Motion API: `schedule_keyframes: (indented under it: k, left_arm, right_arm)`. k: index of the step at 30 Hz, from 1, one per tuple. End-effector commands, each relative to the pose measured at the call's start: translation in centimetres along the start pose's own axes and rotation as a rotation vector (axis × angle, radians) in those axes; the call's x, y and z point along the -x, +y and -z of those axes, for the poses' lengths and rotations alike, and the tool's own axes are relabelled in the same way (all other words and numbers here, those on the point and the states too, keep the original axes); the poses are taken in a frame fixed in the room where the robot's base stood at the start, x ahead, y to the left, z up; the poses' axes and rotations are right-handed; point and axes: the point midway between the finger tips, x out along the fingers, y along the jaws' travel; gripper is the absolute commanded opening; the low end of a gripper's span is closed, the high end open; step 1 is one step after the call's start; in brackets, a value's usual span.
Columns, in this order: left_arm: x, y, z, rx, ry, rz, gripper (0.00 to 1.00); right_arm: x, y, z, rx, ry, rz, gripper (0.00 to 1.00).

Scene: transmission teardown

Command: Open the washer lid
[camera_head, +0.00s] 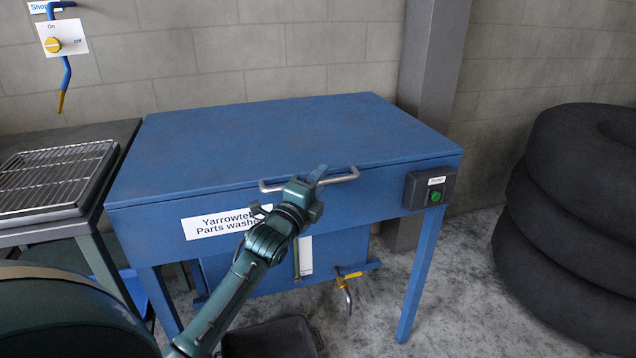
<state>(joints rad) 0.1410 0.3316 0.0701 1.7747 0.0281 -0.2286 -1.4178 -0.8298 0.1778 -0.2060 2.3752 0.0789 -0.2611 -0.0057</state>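The blue parts washer stands in the middle against the wall, with a white "Yarrowtek Parts washer" label (226,222) on its front. Its flat blue lid (280,135) is down on the tub. A pale bar handle (345,178) runs along the lid's front edge. My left gripper (317,178) is at the middle of this handle, with a finger reaching up across the bar. The gripper hides that part of the handle, and I cannot tell whether its fingers are closed on the bar. My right gripper is out of view.
A control box with a green button (435,197) is on the washer's right front. A yellow-handled tap (346,277) and a dark bin (270,338) are below. A wire-rack bench (55,178) stands left, stacked tires (575,200) right. A shop air valve (53,44) is on the wall.

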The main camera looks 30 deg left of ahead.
Motion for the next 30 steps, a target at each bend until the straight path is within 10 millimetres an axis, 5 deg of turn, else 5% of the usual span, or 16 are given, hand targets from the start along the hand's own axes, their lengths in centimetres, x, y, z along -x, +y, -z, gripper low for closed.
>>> schedule_keyframes:
  k: [14,30]
  left_arm:
    - [0.05,0.0,0.0,0.001,0.0,0.0,0.0]
    - [-0.23,-0.72,-0.08,0.006,0.0,-0.004,0.0]
  right_arm:
    - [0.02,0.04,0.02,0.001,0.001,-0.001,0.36]
    - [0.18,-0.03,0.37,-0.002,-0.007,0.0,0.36]
